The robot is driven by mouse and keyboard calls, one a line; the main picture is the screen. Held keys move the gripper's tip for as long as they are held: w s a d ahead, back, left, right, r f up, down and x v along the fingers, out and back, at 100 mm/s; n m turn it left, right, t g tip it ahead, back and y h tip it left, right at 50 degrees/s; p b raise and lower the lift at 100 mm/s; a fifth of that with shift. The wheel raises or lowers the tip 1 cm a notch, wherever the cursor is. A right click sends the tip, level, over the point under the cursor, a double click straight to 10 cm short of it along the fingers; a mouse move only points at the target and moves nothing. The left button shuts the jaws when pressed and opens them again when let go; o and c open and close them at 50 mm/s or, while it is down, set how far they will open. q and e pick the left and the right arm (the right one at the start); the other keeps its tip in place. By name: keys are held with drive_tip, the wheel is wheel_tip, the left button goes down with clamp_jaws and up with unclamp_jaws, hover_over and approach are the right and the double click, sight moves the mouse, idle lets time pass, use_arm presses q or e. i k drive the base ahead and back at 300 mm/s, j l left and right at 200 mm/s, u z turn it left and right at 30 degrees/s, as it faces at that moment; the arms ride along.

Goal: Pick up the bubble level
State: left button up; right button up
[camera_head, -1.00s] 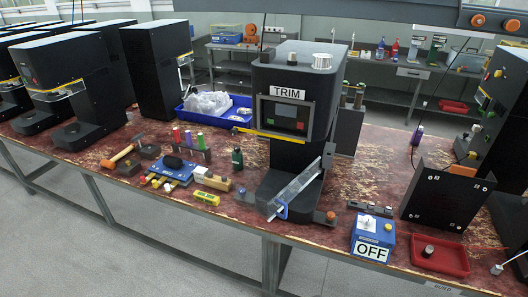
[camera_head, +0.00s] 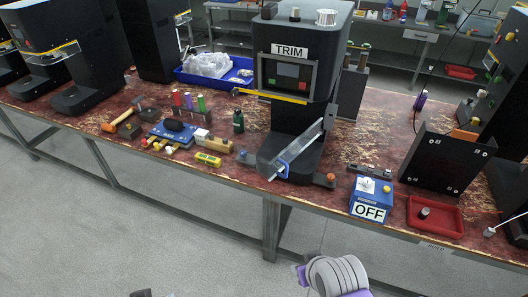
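A small yellow block with a greenish middle (camera_head: 208,159), which looks like the bubble level, lies near the front edge of the red-brown bench. It is left of the black TRIM machine (camera_head: 290,65) and in front of a pale wooden-looking block (camera_head: 220,145). Nothing touches it from above. A grey ringed and purple part of one of my arms shows at the bottom, right of centre, well below the bench edge. Small dark parts show at the bottom left. I see no fingertips of either gripper.
Around the block are a blue tool holder (camera_head: 173,132), a hammer (camera_head: 118,120), colored cylinders (camera_head: 188,101) and a green bottle (camera_head: 238,121). A clear slanted guard (camera_head: 297,150) and a blue OFF box (camera_head: 371,198) stand to the right. Floor in front is clear.

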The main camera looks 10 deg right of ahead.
sight(210, 161)
drive_tip(key=i+j, duration=0.3)
drive_tip(key=j, duration=0.15)
drive_tip(key=i+j, duration=0.3)
drive_tip(key=j, duration=0.15)
drive_tip(key=i+j+z, duration=0.1)
drive_tip(key=i+j, duration=0.2)
drive_tip(key=j, duration=0.15)
drive_tip(key=i+j, duration=0.15)
drive_tip(key=i, duration=0.3)
drive_tip(key=i+j, duration=0.15)
drive_tip(key=i, duration=0.25)
